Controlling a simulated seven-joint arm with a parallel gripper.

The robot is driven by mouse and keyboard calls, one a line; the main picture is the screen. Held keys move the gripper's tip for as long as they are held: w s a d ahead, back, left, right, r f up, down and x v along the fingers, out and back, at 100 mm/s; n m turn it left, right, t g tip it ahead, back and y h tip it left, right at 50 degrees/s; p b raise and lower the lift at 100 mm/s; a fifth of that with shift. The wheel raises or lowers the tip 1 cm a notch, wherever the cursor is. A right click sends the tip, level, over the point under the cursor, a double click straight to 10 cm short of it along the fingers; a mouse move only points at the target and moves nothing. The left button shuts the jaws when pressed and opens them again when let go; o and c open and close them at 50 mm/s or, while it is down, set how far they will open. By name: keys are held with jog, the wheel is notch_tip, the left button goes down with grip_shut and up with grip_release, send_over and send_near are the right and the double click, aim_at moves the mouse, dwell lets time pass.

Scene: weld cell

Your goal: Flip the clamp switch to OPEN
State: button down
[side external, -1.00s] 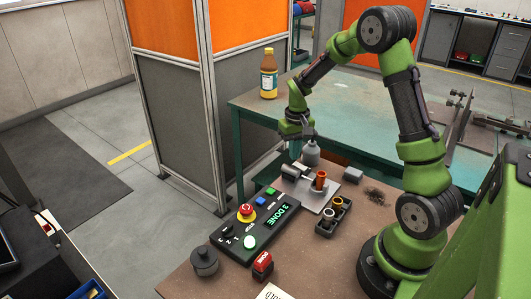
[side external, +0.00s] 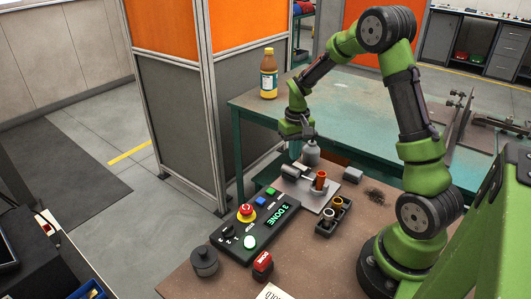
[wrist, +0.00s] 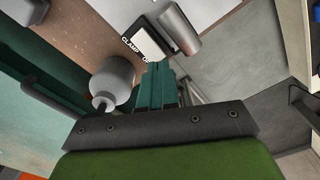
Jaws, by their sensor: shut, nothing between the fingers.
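My gripper (side external: 296,150) points down over the far side of the bench, just above the grey cylinder of the clamp fixture (side external: 296,171). In the wrist view its teal fingers (wrist: 159,88) are together and empty. Beyond the fingertips are a metal cylinder (wrist: 179,27) and a white label in a dark frame (wrist: 150,38), reading "CLAMP" and a partly hidden second word beginning with O. The control panel (side external: 252,234) has a small dark switch (side external: 228,230) at its left end. I cannot read its labels or tell its position.
A grey bottle (side external: 311,154) stands close beside my fingers. A copper-coloured part (side external: 320,180) stands on the fixture.

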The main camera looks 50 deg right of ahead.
aim_at(294, 163)
jog(key=shift+f, duration=1)
dwell(0.3)
jog(key=shift+r, duration=3.5)
jog(key=shift+s+a+f, duration=0.15)
jog(key=shift+f, duration=0.1)
jog(key=s+a+r+n+t+y, duration=0.1)
jog(key=s+a+r+t, duration=0.2)
jog(key=s+a+r, duration=0.4)
jog(key=s+a+r+t+y, duration=0.1)
jog(key=s+a+r+t, duration=0.3)
jog(key=a, duration=0.9)
jog(key=s+r, duration=0.3)
jog(key=shift+a+r+n, duration=0.25)
jog(key=shift+r+n, duration=0.15)
